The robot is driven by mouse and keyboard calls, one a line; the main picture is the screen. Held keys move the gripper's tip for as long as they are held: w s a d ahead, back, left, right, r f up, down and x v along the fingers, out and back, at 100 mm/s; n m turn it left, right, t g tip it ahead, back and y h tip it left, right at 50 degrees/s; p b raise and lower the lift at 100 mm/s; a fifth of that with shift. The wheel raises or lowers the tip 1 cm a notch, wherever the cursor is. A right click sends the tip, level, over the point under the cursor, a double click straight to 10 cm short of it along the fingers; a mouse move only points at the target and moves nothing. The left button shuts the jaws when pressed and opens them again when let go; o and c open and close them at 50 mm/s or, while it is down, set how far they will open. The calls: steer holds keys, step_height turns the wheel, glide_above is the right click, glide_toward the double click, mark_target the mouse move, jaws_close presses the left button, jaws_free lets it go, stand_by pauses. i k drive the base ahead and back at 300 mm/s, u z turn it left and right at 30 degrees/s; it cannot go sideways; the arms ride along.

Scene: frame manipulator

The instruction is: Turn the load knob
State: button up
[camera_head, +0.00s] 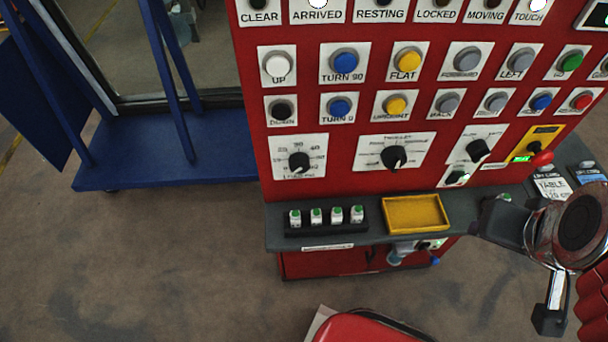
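The red panel holds three black rotary knobs on white plates. The left knob (299,162) has a numbered scale that includes 30 and 40; the word under it is too blurred to read, so I cannot confirm it is the load knob. The middle knob (394,157) sits under a label that seems to read TROLLEY. The right knob (477,150) is on a smaller tilted plate. My gripper (503,222) is at the right edge, in front of the shelf, below and right of all three knobs and apart from them. Its fingers are not clear.
Rows of push buttons fill the red panel (250,100) above the knobs. A grey shelf (385,238) juts out below, with a yellow tray (415,213) and several green-topped white pieces (316,216) in a black holder. A blue frame (150,170) stands left. Floor at lower left is clear.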

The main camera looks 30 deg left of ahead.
mark_target(299, 162)
steer(key=z, duration=0.05)
steer(key=k, duration=1.7)
steer(key=u, duration=1.55)
steer(key=i, duration=1)
steer(key=u, duration=0.05)
